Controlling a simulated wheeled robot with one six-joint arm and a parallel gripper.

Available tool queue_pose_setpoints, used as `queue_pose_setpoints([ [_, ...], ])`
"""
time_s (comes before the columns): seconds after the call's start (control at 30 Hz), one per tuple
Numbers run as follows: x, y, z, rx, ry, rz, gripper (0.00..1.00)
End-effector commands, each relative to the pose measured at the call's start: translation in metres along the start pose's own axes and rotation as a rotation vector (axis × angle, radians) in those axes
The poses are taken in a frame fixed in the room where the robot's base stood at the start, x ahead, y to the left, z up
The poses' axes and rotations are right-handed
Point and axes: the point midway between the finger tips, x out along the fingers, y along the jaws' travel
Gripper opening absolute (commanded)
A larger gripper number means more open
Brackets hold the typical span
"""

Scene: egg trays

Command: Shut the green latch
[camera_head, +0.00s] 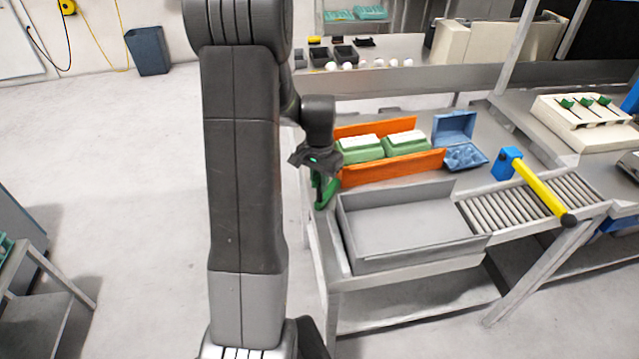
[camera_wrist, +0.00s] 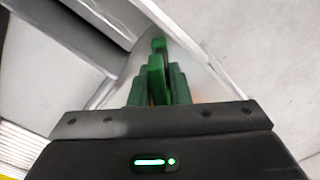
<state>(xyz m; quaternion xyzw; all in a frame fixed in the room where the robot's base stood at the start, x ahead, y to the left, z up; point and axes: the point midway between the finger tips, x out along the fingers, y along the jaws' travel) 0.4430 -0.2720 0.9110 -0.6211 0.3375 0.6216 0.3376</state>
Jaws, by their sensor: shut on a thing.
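My gripper (camera_head: 321,180) reaches down at the left edge of the table, close to the left end of the orange guide rails. In the wrist view my gripper (camera_wrist: 157,92) has green fingers closed on a green upright piece, the green latch (camera_wrist: 157,64). Its rounded top stands out beyond the fingers. In the head view the latch cannot be told apart from the green fingers. Whether the latch is open or shut cannot be made out.
Green egg cartons (camera_head: 361,149) sit between orange rails (camera_head: 397,168). A grey tray (camera_head: 408,226) lies in front. An open blue carton (camera_head: 455,126) and a roller conveyor (camera_head: 520,208) with a yellow-handled lever (camera_head: 541,188) are right.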

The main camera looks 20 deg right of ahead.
Motion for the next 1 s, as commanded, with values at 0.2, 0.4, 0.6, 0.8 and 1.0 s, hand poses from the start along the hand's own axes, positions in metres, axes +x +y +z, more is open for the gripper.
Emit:
queue_pose_setpoints([
  [0.2, 0.0002, -0.0003, -0.0007, 0.204, 0.003, -0.001, 0.00],
  [0.4, 0.0001, -0.0003, -0.0008, 0.392, 0.003, -0.002, 0.00],
  [0.6, -0.0001, -0.0003, -0.0009, 0.562, 0.003, -0.002, 0.00],
  [0.8, -0.0003, -0.0003, -0.0008, 0.695, 0.003, -0.002, 0.00],
  [1.0, -0.0006, -0.0002, -0.0008, 0.780, 0.002, -0.002, 0.00],
])
